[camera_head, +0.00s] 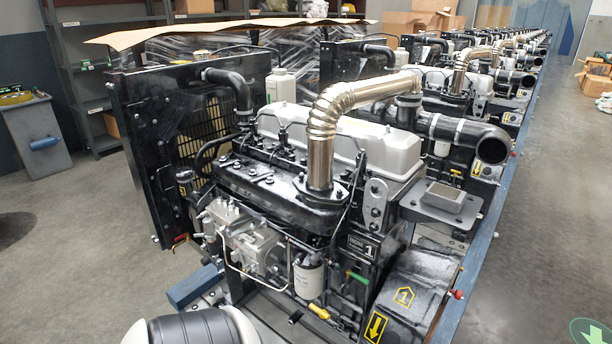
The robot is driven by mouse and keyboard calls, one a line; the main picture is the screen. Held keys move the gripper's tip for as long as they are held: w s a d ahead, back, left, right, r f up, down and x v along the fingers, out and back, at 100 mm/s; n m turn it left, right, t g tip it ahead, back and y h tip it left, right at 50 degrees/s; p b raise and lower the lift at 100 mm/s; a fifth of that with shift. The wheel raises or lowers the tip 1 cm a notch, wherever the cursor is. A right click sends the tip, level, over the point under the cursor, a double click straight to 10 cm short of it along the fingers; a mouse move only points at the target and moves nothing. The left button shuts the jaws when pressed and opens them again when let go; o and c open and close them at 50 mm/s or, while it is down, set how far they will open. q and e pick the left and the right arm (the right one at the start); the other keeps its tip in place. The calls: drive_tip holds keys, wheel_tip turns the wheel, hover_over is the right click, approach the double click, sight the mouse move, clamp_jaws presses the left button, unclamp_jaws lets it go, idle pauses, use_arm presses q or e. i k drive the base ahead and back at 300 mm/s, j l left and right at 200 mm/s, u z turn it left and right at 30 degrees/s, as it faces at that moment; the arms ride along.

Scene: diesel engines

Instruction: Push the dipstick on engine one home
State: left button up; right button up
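A green handle (357,277) sits a little above and to the right. A black and white part of my own body shows at the bottom left. Neither gripper is in view.
A shiny exhaust pipe (322,125) arches over the engine. A blue rail (195,286) juts out at its lower left. More engines (470,75) stand in a row behind. Open floor (70,235) lies on the left.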

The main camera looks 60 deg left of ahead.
sight(323, 315)
drive_tip(key=u, duration=1.8)
drive_tip(key=i+l+z, duration=0.1)
drive_tip(key=z, duration=0.3)
